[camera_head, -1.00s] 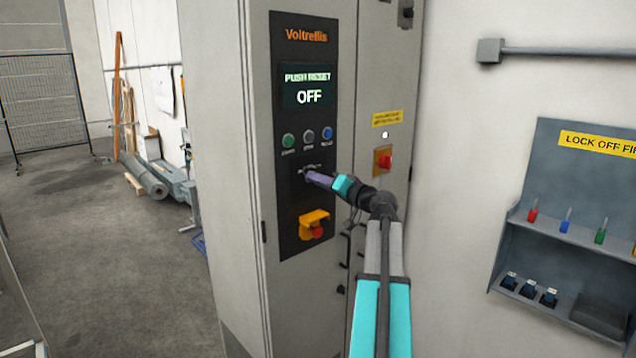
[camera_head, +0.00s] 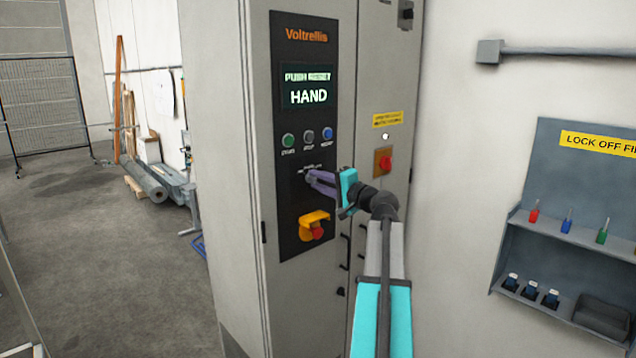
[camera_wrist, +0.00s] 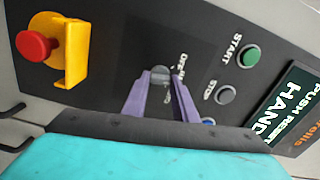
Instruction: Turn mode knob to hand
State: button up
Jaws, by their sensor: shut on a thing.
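The mode knob (camera_wrist: 160,75) is a small dark grey knob on the black control panel (camera_head: 290,235) of the grey cabinet. My gripper (camera_head: 312,180) is shut on it, with its purple fingers on either side in the wrist view (camera_wrist: 160,88). In the head view the fingers mostly hide the knob. The display (camera_head: 308,90) above reads "PUSH RESET" and "HAND"; it also shows at the right of the wrist view (camera_wrist: 285,108).
Green (camera_head: 288,140), grey (camera_head: 308,136) and blue (camera_head: 327,133) buttons sit just above the knob. A red button in a yellow guard (camera_head: 314,224) juts out below. A red switch (camera_head: 384,161) and lockout shelf (camera_head: 560,241) are to the right.

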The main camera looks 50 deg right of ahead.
jog(key=shift+m, duration=0.9)
jog(key=o, duration=1)
jog(key=shift+o, duration=0.2)
jog(key=shift+s, duration=0.15)
jog(key=s+a+b, duration=0.1)
jog(key=s+b, duration=0.2)
jog(key=s, duration=1)
jog(key=shift+s, duration=0.25)
